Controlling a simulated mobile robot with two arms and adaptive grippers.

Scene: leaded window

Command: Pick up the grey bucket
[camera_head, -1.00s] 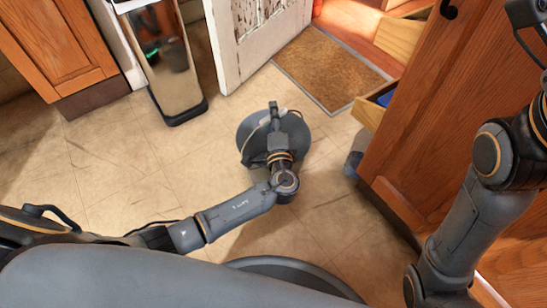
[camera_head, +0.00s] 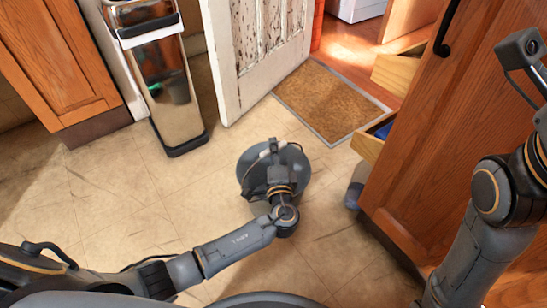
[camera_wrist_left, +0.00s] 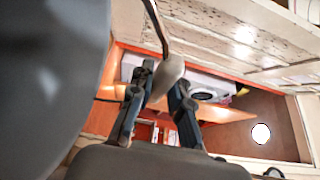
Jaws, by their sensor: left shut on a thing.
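The grey bucket (camera_head: 247,164) is in the middle of the head view, over the tiled floor; whether it touches the floor cannot be told. My left gripper (camera_head: 273,146) is over the bucket and covers much of it. In the left wrist view the bucket's grey side (camera_wrist_left: 48,85) fills the left. There, my left gripper (camera_wrist_left: 163,82) is shut on the bucket's pale handle grip (camera_wrist_left: 168,73), with a thin dark wire running up from it. My right arm is at the right of the head view; its fingers are out of view.
A shiny metal bin (camera_head: 167,85) stands at the back left. A worn white door (camera_head: 255,50) and a brown mat (camera_head: 329,100) are behind the bucket. A wooden cabinet (camera_head: 425,140) and a bottle (camera_head: 356,185) are at the right. The floor left of the bucket is clear.

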